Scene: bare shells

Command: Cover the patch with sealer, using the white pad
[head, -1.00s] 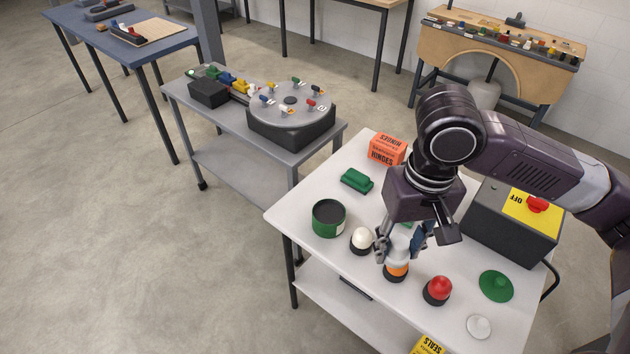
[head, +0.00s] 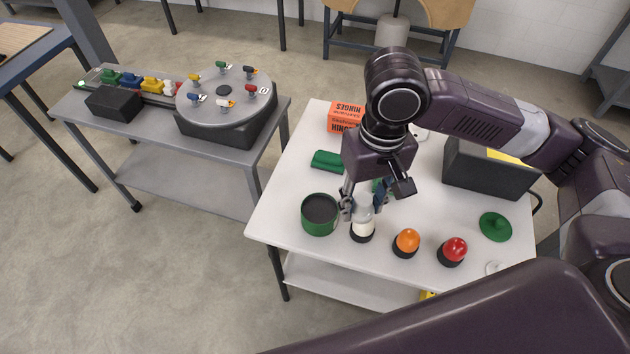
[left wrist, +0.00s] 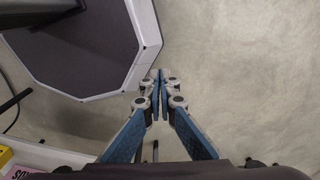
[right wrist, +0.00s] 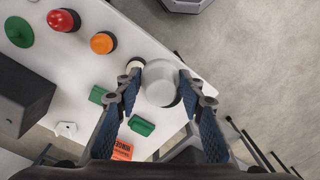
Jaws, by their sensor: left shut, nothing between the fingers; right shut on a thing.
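My right gripper (head: 364,205) is shut on a pale grey-white rounded piece (right wrist: 160,84), held over the white table (head: 285,200). A white dome on a black base (head: 362,236) stands right below it; I cannot tell whether they touch. An orange dome (head: 407,241) and a red dome (head: 454,250) stand to its right. An open green tin (head: 320,214) with dark contents is close to its left. I cannot make out which thing is the patch. My left gripper (left wrist: 160,85) is shut and empty over the floor; the head view does not show it.
A green knobbed lid (head: 496,227) lies at the table's right. A dark grey box (head: 490,170) and an orange hinges carton (head: 342,117) stand at the back. A green block (head: 328,160) lies left of centre. A grey turntable (head: 226,105) stands on another table.

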